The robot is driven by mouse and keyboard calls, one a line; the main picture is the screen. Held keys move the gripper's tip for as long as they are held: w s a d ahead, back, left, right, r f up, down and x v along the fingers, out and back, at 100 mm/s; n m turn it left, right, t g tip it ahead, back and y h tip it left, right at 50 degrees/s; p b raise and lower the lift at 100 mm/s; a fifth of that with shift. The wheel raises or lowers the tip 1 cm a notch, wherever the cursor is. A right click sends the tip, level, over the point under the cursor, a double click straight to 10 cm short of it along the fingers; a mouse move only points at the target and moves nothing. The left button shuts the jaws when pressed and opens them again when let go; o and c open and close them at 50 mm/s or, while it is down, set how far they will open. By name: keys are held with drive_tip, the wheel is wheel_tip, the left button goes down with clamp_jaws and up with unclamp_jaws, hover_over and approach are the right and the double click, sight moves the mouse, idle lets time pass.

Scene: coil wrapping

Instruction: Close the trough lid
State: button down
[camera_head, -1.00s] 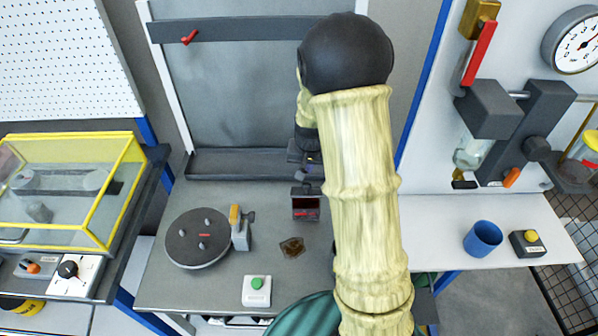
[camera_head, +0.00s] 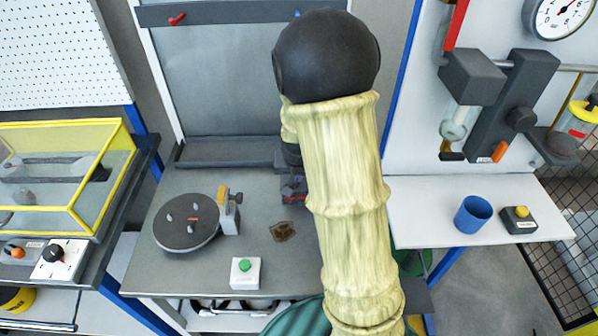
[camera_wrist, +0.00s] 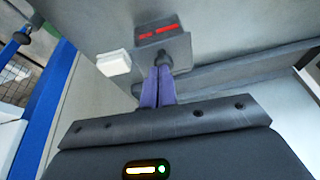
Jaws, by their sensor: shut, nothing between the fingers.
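The trough (camera_head: 293,198) is a small dark box with red inside or on it, on the grey bench and mostly hidden by my arm in the head view. In the wrist view a grey plate with a dark round knob, which looks like the trough lid (camera_wrist: 182,48), lies just ahead of my fingers. Red marks (camera_wrist: 157,34) show at its far side. My gripper (camera_wrist: 160,72) is shut and empty, its two purple fingers together. The fingertips are at the knob and plate; I cannot tell if they touch. The lid's exact angle is unclear.
A dark turntable (camera_head: 187,222) with pegs and a grey clamp (camera_head: 230,215) stand left of the trough. A brown patch (camera_head: 283,231) and a white green-button box (camera_head: 245,272) are nearer. A blue cup (camera_head: 473,214) stands on the right shelf. A white block (camera_wrist: 113,63) shows in the wrist view.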

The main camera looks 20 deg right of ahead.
drive_tip(key=shift+s+a+f+b, duration=0.3)
drive_tip(key=shift+s+f+b, duration=0.1)
drive_tip(key=shift+s+f, duration=0.5)
drive_tip(key=shift+w+f, duration=0.1)
drive_tip(key=shift+s+a, duration=0.2)
drive_tip(key=shift+s, duration=0.05)
drive_tip(key=shift+s+a+r, duration=0.1)
drive_tip(key=shift+s+r, duration=0.1)
drive_tip(key=shift+r, duration=0.1)
drive_tip(key=shift+r+p, duration=0.15)
drive_tip(key=shift+p, duration=0.15)
